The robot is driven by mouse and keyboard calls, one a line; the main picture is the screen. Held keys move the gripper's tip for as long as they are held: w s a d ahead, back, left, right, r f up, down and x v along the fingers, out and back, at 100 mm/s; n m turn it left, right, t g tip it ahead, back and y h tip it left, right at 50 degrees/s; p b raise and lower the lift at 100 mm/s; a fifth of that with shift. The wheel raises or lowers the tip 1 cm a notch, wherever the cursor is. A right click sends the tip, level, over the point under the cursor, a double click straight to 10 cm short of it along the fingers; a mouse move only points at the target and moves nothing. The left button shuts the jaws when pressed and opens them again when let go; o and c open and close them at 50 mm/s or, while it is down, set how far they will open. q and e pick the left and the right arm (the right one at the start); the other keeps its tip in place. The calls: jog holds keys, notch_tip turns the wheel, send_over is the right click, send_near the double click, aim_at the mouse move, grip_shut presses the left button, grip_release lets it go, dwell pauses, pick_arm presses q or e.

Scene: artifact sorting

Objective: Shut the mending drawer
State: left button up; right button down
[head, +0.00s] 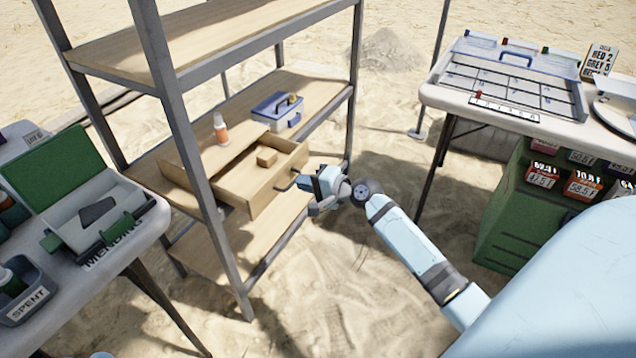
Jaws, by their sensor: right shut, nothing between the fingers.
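The wooden drawer (262,195) is pulled out of its unit on the middle board of the metal-framed shelf. It has a dark handle (287,184) on its front. A small wooden block (267,157) lies inside it. My right gripper (303,183) is shut and empty, just to the right of the drawer front, close to the handle. I cannot tell whether it touches the handle. No lettering shows on the drawer. My left gripper is not in view.
An orange-and-white bottle (221,130) and a blue-lidded box (277,111) stand beside the drawer. A shelf post (187,135) rises left of it. The left table (130,235) bears a green case and "MENDING" lettering. A tray table (450,98) stands right. Open sand lies between.

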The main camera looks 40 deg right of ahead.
aim_at(285, 173)
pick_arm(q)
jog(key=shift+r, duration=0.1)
pick_arm(e)
jog(key=shift+w, duration=0.2)
jog(key=w, duration=0.1)
jog(key=w+a+p, duration=0.1)
jog(key=w, duration=0.1)
jog(key=w+a, duration=0.1)
jog(key=shift+w+r, duration=0.2)
jog(key=shift+w, duration=0.2)
jog(key=x, duration=0.4)
jog(key=r+x, duration=0.1)
jog(key=x, duration=0.2)
jog(key=shift+w+a, duration=0.1)
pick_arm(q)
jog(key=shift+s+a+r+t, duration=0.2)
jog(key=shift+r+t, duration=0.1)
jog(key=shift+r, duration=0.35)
pick_arm(e)
jog(key=shift+r, duration=0.25)
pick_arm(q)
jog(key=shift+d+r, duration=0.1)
pick_arm(e)
jog(key=shift+w+r, duration=0.1)
jog(key=shift+r, duration=0.05)
pick_arm(q)
jog(key=shift+p, duration=0.35)
